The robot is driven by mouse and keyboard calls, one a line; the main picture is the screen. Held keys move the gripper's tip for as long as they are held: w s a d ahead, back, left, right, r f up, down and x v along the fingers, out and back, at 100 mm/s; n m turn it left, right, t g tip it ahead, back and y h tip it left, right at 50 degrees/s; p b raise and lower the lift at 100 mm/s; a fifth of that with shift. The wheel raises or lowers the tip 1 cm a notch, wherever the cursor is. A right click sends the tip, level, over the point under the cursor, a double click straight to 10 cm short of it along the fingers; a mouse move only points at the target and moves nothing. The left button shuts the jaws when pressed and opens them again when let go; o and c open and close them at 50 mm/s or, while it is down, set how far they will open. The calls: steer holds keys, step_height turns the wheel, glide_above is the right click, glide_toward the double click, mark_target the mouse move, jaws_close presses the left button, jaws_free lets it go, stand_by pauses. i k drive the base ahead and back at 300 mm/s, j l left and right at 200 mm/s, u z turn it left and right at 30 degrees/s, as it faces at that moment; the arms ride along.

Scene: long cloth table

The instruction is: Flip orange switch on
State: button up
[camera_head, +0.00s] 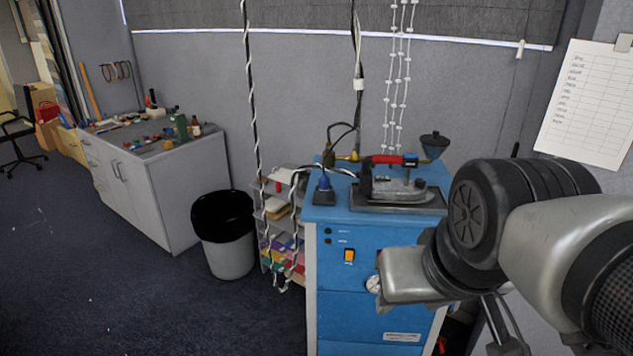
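The orange switch (349,255) is a small upright rocker on the upper left front of the blue cabinet (335,295). It is in plain sight, but which way it is tipped is too small to tell. My arm reaches in from the right, and its wrist hangs in front of the cabinet's right side. My gripper (503,338) shows only in part below the wrist at the bottom edge, to the right of and lower than the switch. It is apart from the switch. Its fingertips are not clearly visible, so I cannot tell whether it is open.
An iron with a red handle (390,160) and a blue-capped item (323,187) stand on the cabinet top. A shelf rack (279,225), bin (224,255) and grey workbench (160,190) stand left. Floor is clear front left.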

mark_target(349, 253)
steer(key=i+j+z, duration=0.25)
steer(key=i+j, duration=0.2)
steer(key=j+u, duration=0.15)
steer(key=j, duration=0.5)
